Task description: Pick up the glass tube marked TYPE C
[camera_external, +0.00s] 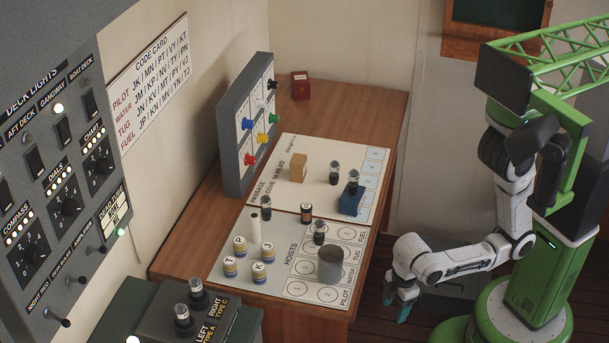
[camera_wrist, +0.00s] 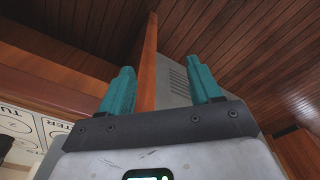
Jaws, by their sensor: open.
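Several small glass tubes with dark parts show in the external view. One (camera_external: 196,288) stands in the grey box at the lower left beside the label RIGHT TYPE C. Another (camera_external: 183,315) stands beside LEFT TYPE A. Others stand on the desk: one (camera_external: 335,172) on the far sheet, one (camera_external: 353,180) at the blue block, one (camera_external: 266,207) near the middle and one (camera_external: 319,232) on the near sheet. Any marking on the tubes is too small to read. My gripper (camera_external: 404,312) hangs low beside the desk's right side, open and empty; its teal fingers (camera_wrist: 163,85) stand apart in the wrist view.
The wooden desk (camera_external: 222,222) holds a grey cylinder (camera_external: 330,266), striped round pieces (camera_external: 260,272), a white rod (camera_external: 255,228), a wooden block (camera_external: 299,168), a blue block (camera_external: 351,200) and an upright peg panel (camera_external: 233,140). A control panel (camera_external: 50,190) rises at left.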

